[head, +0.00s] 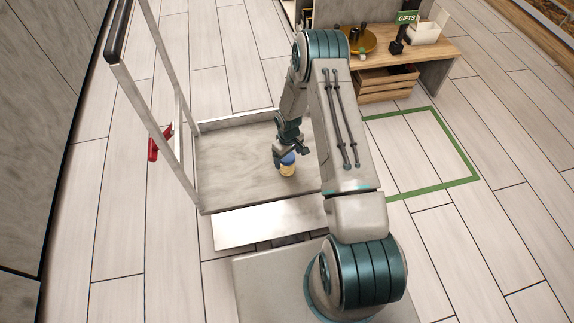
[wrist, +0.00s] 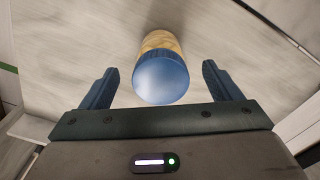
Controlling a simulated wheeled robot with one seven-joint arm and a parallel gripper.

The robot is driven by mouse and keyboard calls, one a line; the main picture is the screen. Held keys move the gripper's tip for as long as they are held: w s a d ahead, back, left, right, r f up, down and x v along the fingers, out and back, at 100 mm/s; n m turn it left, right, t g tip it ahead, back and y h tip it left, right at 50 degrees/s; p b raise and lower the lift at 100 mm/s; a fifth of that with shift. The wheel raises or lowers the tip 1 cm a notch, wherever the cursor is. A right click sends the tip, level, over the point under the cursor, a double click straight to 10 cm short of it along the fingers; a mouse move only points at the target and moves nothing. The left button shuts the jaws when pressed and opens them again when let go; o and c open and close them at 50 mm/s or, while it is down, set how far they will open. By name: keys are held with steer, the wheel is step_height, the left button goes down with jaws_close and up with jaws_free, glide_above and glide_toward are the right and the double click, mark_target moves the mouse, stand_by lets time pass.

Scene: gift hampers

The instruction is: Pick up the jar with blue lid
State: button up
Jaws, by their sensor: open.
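The jar with the blue lid (head: 287,169) stands upright on the grey platform of a cart (head: 235,165) in the head view. In the wrist view the jar (wrist: 160,72) shows its round blue lid and pale yellow body. My gripper (head: 290,152) is just above the jar in the head view. In the wrist view my gripper (wrist: 155,85) is open, with one finger on each side of the lid and a gap on both sides. No contact with the jar shows.
The cart has a tall metal handle frame (head: 160,60) on its left and a red pedal (head: 160,142). A wooden table (head: 430,50) with a gifts sign (head: 407,17) stands at the back right. A green outlined floor area (head: 425,150) is empty. The cart platform around the jar is clear.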

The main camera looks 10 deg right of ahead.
steer(key=f+b, duration=0.1)
steer(key=f, duration=0.1)
steer(key=f+b, duration=0.1)
steer(key=f, duration=0.2)
steer(key=shift+w+a+f, duration=0.15)
steer(key=shift+w+f, duration=0.05)
steer(key=shift+r, duration=0.1)
steer(key=c, duration=1.3)
